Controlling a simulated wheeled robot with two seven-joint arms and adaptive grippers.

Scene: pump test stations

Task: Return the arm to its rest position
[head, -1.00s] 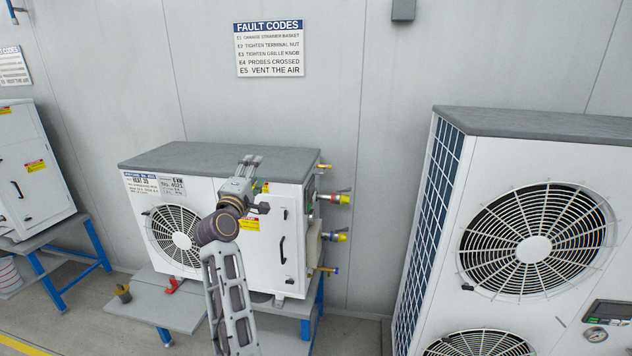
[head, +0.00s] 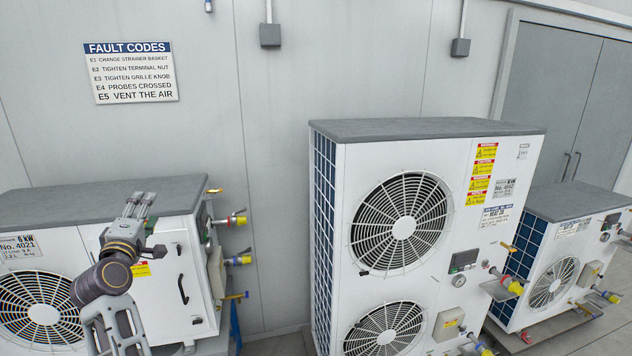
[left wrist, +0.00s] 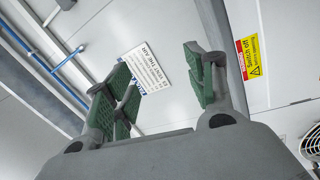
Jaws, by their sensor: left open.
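My left gripper (head: 138,206) is in the head view at the left, raised in front of the white pump unit No. 4021 (head: 178,262). Its fingers point up and it holds nothing. In the left wrist view its green-padded fingers (left wrist: 160,85) stand wide apart with clear space between them. The fault codes sign (left wrist: 147,68) shows beyond the fingers there, and on the wall in the head view (head: 130,73). My right gripper is in neither view.
A tall white two-fan unit (head: 425,230) stands in the middle. A smaller unit (head: 565,255) stands at the right near grey double doors (head: 565,95). Colored valves (head: 238,220) stick out from the right side of the left unit. A gap of wall separates the left and middle units.

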